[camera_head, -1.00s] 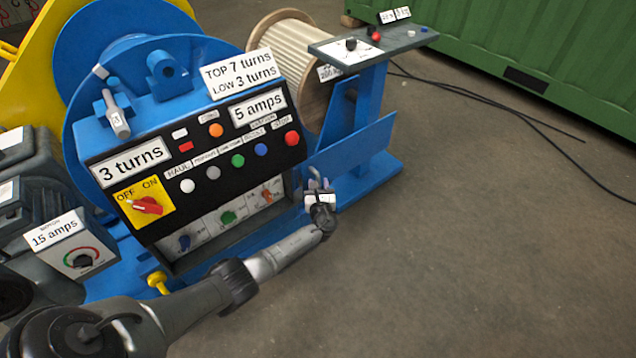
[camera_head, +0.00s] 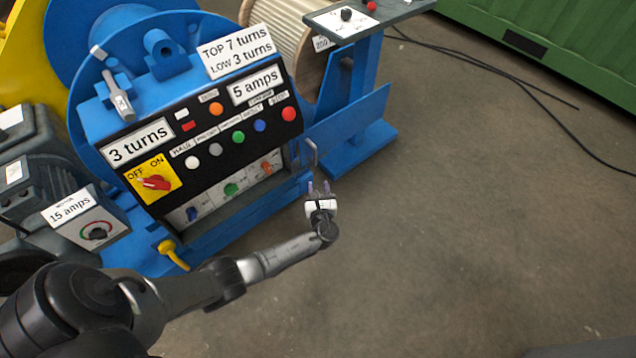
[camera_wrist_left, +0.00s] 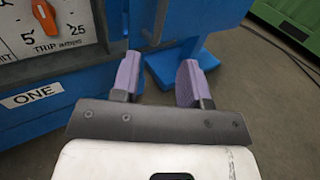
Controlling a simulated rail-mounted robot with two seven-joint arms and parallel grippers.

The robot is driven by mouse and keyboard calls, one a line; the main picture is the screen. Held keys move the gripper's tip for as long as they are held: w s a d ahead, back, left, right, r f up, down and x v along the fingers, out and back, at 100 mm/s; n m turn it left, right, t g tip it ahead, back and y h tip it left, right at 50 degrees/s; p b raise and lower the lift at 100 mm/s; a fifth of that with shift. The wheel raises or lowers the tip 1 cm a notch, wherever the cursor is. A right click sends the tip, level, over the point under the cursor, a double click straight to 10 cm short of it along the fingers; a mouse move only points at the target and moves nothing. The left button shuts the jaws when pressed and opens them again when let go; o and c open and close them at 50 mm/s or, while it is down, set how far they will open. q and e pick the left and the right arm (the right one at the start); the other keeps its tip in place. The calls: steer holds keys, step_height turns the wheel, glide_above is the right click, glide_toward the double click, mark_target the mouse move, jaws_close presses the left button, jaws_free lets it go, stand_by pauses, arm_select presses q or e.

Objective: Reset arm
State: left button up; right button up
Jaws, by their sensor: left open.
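My left gripper (camera_head: 319,188) is open and empty, with its two purple fingers spread apart. It hangs in front of the lower right corner of the blue machine's control box (camera_head: 215,130). In the left wrist view the gripper (camera_wrist_left: 158,82) has nothing between its fingers; the blue frame and grey floor lie beyond them. A grey metal handle (camera_head: 312,157) stands just behind the gripper in the head view; I cannot tell whether they touch. My right gripper is not in view.
The panel has a red OFF/ON switch (camera_head: 153,183), coloured buttons and a lower row of dials. An orange trip dial (camera_wrist_left: 45,18) is close to the left gripper. A cable reel (camera_head: 285,38) stands behind.

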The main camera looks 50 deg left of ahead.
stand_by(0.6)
arm_select(q)
steer(key=s+d+r+n+g+h+p, duration=0.35)
steer(key=d+r+n+h, duration=0.7)
steer(key=n, duration=1.25)
steer(key=s+d+r+h+p, duration=0.2)
steer(key=s+d+r+p, duration=0.25)
steer(key=s+r, duration=0.35)
steer(key=s+d+r+h+p, duration=0.2)
steer(key=s+d+r+p, duration=0.25)
steer(key=s+r, duration=0.4)
steer(key=s+r+g+p, duration=0.4)
steer(key=s+p, duration=0.7)
steer(key=s, duration=0.2)
step_height(320, 180, up, 36)
steer(key=p, duration=3.6)
steer(key=shift+w+a+r, duration=0.25)
steer(key=shift+w, duration=0.2)
